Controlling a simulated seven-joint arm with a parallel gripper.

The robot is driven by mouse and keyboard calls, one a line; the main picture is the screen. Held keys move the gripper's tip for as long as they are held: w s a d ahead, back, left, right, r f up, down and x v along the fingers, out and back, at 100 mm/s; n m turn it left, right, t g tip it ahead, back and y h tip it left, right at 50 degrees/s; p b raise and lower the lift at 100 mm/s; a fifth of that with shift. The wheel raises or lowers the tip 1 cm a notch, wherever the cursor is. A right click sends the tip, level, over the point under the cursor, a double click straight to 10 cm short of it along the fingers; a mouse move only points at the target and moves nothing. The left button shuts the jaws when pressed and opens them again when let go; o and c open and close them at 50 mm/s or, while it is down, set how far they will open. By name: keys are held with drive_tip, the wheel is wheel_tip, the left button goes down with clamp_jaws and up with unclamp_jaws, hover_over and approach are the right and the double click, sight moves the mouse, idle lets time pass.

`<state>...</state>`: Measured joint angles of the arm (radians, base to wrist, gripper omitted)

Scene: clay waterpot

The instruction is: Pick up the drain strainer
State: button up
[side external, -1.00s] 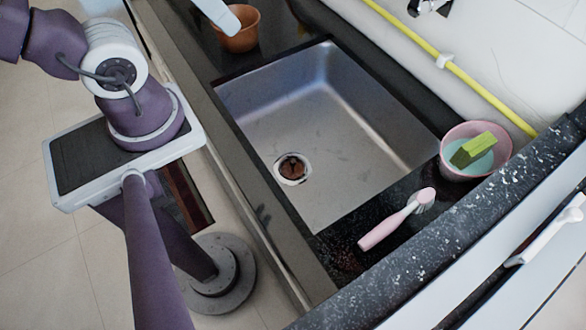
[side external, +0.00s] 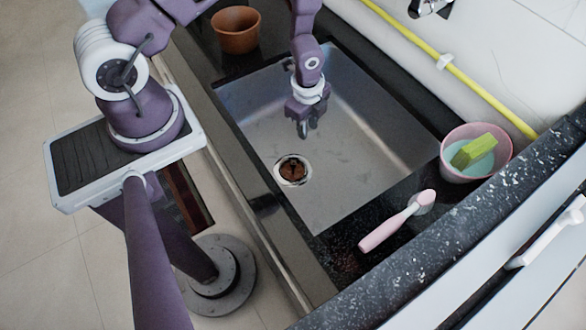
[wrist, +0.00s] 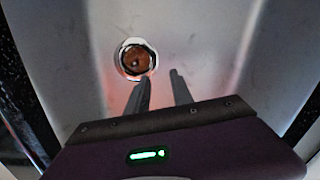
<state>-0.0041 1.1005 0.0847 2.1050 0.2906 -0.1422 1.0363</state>
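The drain strainer (side external: 292,171) is a round rusty-brown piece inside a bright metal ring, set in the floor of the grey metal sink (side external: 375,130). It also shows in the wrist view (wrist: 137,61), just beyond the fingertips. My gripper (side external: 304,131) hangs inside the sink outline, pointing down, above and behind the drain in the side view. In the wrist view, my gripper's two fingers (wrist: 160,77) stand apart with nothing between them. The fingers do not appear to touch the strainer; their exact height above it cannot be told.
A terracotta pot (side external: 237,30) stands at the sink's back left corner. A pink bowl (side external: 462,170) with a green sponge (side external: 474,151) stands to the right. A pink brush (side external: 395,222) lies on the dark counter in front. The sink walls surround my gripper; its floor is otherwise clear.

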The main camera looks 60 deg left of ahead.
drive_tip(key=m, duration=0.2)
hover_over(293, 167)
drive_tip(key=a, duration=0.1)
drive_tip(key=shift+g, duration=0.4)
drive_tip(key=f, duration=0.8)
drive_tip(key=shift+w+f, duration=0.25)
drive_tip(key=shift+f, duration=0.1)
wheel_tip(293, 167, down, 7)
drive_tip(key=shift+d+r, duration=0.1)
drive_tip(key=shift+d, duration=0.05)
clamp_jaws()
